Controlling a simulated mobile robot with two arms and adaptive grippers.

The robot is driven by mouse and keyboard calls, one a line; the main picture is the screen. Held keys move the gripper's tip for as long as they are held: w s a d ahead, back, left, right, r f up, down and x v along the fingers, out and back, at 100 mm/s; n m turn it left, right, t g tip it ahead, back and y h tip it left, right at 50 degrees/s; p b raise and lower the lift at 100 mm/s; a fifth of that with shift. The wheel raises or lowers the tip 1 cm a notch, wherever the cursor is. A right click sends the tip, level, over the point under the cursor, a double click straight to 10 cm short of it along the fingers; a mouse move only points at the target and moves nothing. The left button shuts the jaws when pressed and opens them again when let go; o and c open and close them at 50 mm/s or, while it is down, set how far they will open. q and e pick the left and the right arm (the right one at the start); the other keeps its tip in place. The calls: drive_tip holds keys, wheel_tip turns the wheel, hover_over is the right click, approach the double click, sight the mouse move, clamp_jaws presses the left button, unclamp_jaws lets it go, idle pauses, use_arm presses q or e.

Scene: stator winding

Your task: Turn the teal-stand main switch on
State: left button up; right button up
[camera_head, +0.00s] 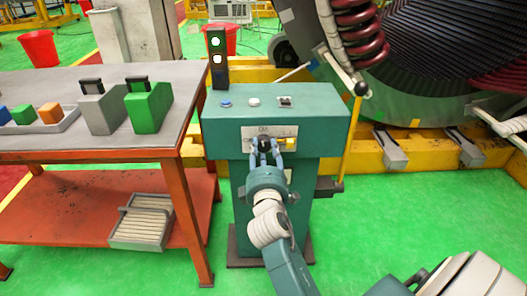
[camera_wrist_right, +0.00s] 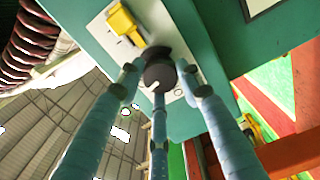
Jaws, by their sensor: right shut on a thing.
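The teal stand (camera_head: 222,118) stands in the middle of the head view. Its front carries a pale switch plate (camera_head: 252,131) with a black rotary knob, the main switch (camera_head: 265,141). My right gripper (camera_head: 266,150) reaches up to the plate, its fingers shut around the knob. In the right wrist view the dark round knob (camera_wrist_right: 159,74) sits between the fingertips (camera_wrist_right: 160,85), with a small white mark on its face. A yellow part (camera_wrist_right: 125,24) sits on the plate beside it. I cannot read the plate's markings. My left gripper is not in view.
On top of the stand are a blue button (camera_head: 225,103), a white button (camera_head: 254,101) and a small black-and-white switch (camera_head: 285,101). A signal tower (camera_head: 217,75) with lit lamps stands behind. A workbench (camera_head: 90,135) is close on the left; the large stator (camera_head: 400,90) is at right.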

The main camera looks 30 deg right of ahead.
drive_tip(key=shift+s+d+r+m, duration=0.1)
drive_tip(key=shift+d+m, duration=0.15)
drive_tip(key=shift+m, duration=0.25)
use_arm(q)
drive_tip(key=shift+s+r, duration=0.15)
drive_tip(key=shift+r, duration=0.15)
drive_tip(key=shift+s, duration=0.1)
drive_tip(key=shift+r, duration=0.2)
use_arm(e)
drive_tip(key=shift+m, duration=0.4)
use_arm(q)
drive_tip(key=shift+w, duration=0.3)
use_arm(e)
drive_tip(key=o, duration=0.9)
drive_tip(key=shift+o, duration=1.2)
drive_tip(key=shift+s+d, duration=0.15)
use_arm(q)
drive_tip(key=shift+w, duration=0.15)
